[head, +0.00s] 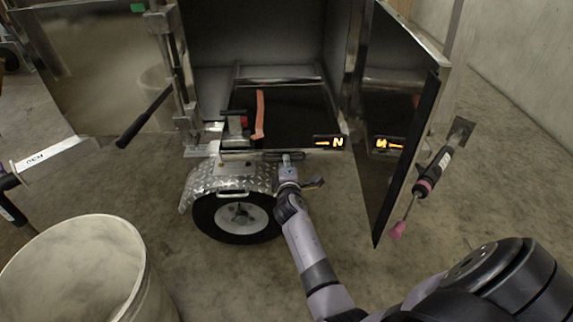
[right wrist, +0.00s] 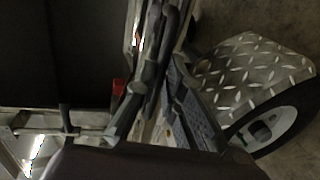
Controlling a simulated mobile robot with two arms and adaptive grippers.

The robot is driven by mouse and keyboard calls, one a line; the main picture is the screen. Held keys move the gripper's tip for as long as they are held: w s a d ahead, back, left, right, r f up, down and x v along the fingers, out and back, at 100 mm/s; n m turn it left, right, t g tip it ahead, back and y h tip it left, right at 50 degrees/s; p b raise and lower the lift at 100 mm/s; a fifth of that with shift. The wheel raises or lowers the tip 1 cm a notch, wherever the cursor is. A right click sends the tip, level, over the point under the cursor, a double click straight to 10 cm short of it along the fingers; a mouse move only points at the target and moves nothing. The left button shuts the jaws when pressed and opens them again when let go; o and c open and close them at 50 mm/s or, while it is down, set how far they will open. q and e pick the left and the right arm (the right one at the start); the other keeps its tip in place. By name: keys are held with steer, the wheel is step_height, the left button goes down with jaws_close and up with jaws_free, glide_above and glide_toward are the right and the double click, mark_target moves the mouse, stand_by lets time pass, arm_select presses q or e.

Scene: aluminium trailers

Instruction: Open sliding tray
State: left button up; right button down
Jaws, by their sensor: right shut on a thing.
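The sliding tray (head: 288,105) is a dark, flat surface inside the open metal trailer box. A red latch-like part (head: 244,122) and an orange-red strap (head: 259,113) lie toward its left side. My right gripper (head: 286,160) is at the tray's front edge, above the wheel. In the right wrist view its fingers (right wrist: 150,85) are close together on a part at this edge, which they mostly hide; I take it for the tray's front edge or handle. A small red part (right wrist: 118,88) shows beside the fingers.
The right door (head: 408,140) stands open, with a pink-tipped rod (head: 430,180) outside it. The left door (head: 100,65) is open too. A wheel (head: 238,217) under a diamond-plate fender (head: 225,179) sits below. A large pale barrel (head: 80,270) stands front left.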

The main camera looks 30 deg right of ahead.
steer(key=c, duration=2)
jaws_free()
steer(key=shift+o, duration=0.2)
steer(key=v, duration=1.2)
steer(key=shift+f, duration=0.15)
